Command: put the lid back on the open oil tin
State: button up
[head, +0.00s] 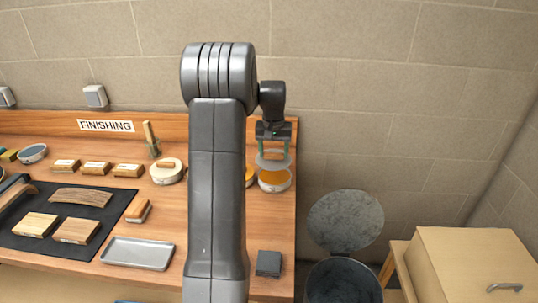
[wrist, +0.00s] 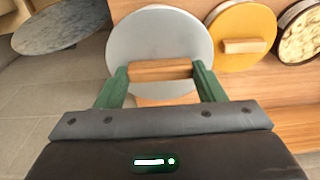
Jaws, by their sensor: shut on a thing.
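My gripper (head: 272,143) is shut on the wooden handle (wrist: 160,70) of a round pale grey lid (head: 272,160). The lid fills the middle of the wrist view (wrist: 158,38), with a green finger at each end of the handle. The open oil tin (head: 275,181), with amber contents, stands at the right end of the bench. The lid appears held above it with a gap, roughly over it. In the wrist view the lid hides most of what is below; a sliver of orange shows beneath its near edge.
A yellow-lidded tin (wrist: 242,38) and a tin with a mottled top (wrist: 302,35) stand beside it. My arm hides part of the bench. A metal tray (head: 138,253), a black mat (head: 112,212) and a dark block (head: 269,263) lie nearer. A metal bin (head: 343,283) stands off the bench's right edge.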

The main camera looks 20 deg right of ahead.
aim_at(275, 158)
jog(key=shift+w+d+f, duration=0.1)
jog(key=shift+w+d, duration=0.4)
jog(key=shift+w, duration=0.2)
jog(key=shift+w+d+f, duration=0.1)
jog(key=shift+w+f, duration=0.05)
jog(key=shift+f, duration=0.05)
notch_tip(275, 158, down, 4)
jog(key=b, duration=0.3)
jog(key=shift+f+b, duration=0.5)
jog(key=shift+f, duration=0.6)
jog(key=shift+f+p, duration=0.1)
jog(key=shift+p, duration=0.2)
dwell(1.0)
jog(key=o, duration=1.3)
